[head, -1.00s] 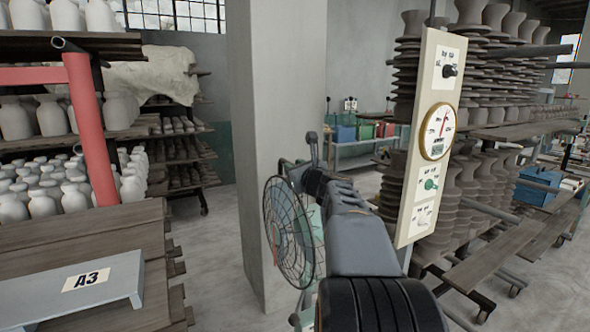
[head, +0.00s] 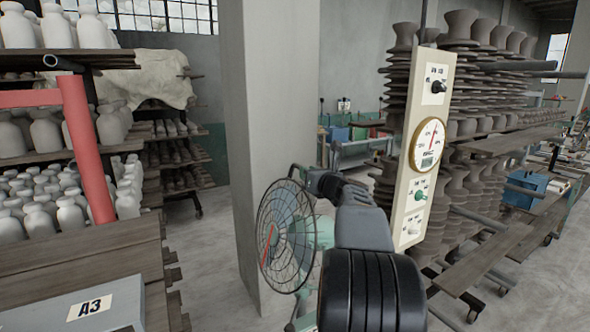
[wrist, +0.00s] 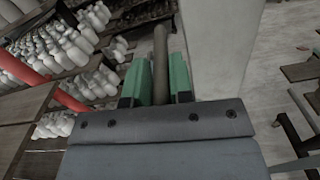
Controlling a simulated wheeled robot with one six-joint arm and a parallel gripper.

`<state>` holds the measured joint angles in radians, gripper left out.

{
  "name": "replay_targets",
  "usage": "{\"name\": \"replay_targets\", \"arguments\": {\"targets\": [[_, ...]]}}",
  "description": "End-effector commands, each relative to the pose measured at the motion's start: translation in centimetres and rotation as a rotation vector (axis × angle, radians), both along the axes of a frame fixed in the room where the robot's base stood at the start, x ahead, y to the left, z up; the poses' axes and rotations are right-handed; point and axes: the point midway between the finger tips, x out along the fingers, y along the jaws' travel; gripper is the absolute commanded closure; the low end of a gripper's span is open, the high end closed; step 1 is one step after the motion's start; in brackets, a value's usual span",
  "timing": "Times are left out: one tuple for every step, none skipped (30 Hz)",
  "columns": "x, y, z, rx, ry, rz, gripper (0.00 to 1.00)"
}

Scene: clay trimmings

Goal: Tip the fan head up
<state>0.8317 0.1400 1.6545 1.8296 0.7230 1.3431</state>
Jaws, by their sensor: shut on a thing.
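The fan head (head: 280,240), a round wire cage with a red mark, is at the middle of the head view. Its top leans back to the right, so its face, toward the left, points somewhat upward. A pale green body (head: 321,232) shows behind the cage. My gripper (head: 312,182) is at the fan's upper back, partly hidden by my own arm. In the wrist view, the green fingers of my gripper (wrist: 160,82) are shut on a brownish rod-like handle (wrist: 160,45), which stands up between them. The fan's stand is mostly hidden.
A concrete pillar (head: 262,100) stands close behind the fan. A control panel with a dial (head: 427,145) hangs at right. Racks of dark pots (head: 465,120) stand beyond it. A red post (head: 85,150), white vases and an A3-labelled grey surface (head: 70,312) are at left.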

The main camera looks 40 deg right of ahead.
Motion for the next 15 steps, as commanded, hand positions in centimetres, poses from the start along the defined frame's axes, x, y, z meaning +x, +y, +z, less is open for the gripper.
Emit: {"name": "replay_targets", "arguments": {"targets": [[-0.10,-0.69,0.43,0.021,-0.002,-0.002,1.00],[-0.14,-0.93,0.39,0.032,-0.003,-0.002,1.00],[-0.19,-1.18,0.34,0.042,-0.006,-0.002,1.00],[-0.22,-1.29,0.30,0.048,-0.006,-0.002,1.00],[-0.24,-1.36,0.28,0.051,-0.008,-0.002,1.00],[-0.25,-1.40,0.23,0.053,-0.009,-0.002,1.00],[-0.26,-1.41,0.20,0.054,-0.009,-0.001,1.00],[-0.26,-1.41,0.18,0.054,-0.009,-0.001,1.00],[-0.25,-1.40,0.16,0.053,-0.009,-0.002,1.00],[-0.28,-1.45,0.17,0.053,-0.010,-0.002,1.00],[-0.30,-1.48,0.17,0.053,-0.010,-0.003,1.00],[-0.31,-1.51,0.17,0.052,-0.010,-0.004,1.00],[-0.32,-1.52,0.17,0.052,-0.010,-0.004,1.00],[-0.32,-1.53,0.18,0.052,-0.010,-0.004,0.78],[-0.32,-1.53,0.17,0.052,-0.010,-0.004,0.74]]}}
